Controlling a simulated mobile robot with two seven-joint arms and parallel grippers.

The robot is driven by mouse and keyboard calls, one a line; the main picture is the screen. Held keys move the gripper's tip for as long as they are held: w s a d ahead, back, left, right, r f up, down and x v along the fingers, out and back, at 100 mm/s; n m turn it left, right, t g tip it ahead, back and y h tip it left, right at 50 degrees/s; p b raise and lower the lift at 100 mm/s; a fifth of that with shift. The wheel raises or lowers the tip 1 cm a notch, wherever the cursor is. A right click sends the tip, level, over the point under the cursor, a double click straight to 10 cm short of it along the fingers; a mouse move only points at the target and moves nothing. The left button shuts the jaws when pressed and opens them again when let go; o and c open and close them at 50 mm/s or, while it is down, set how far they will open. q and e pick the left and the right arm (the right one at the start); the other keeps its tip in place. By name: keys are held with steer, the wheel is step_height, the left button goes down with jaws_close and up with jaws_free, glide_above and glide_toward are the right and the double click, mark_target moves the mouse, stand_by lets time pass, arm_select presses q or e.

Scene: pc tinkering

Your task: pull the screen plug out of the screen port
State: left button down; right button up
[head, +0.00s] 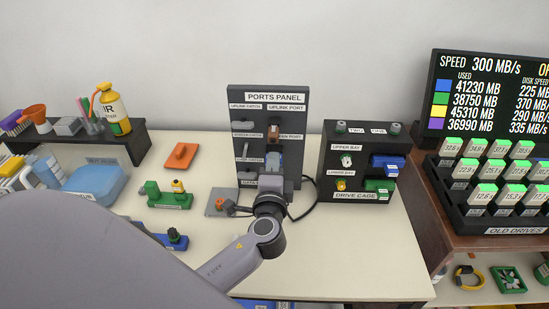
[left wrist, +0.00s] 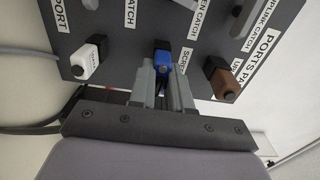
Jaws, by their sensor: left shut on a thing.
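The dark ports panel (head: 238,108) stands upright at the back middle of the table. In the left wrist view the blue screen plug (left wrist: 162,62) sits at its black screen port (left wrist: 162,45), beside a label partly reading "SCR". I cannot tell how deep it sits. My left gripper (head: 274,163) reaches up to the panel front. In the left wrist view its fingers (left wrist: 163,80) are shut on the blue plug from both sides. The gripper mostly hides the plug in the head view. My right gripper is not in view.
A brown plug (left wrist: 224,84) and a white plug (left wrist: 91,60) flank the blue one, close to the fingers. Grey catches (left wrist: 186,3) are on the panel. A dark drive cage (head: 365,148) stands right of the panel. An orange piece (head: 181,155) lies left on the table.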

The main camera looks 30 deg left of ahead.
arm_select(q)
steer(key=shift+s, duration=0.2)
steer(key=v, duration=0.5)
stand_by(1.0)
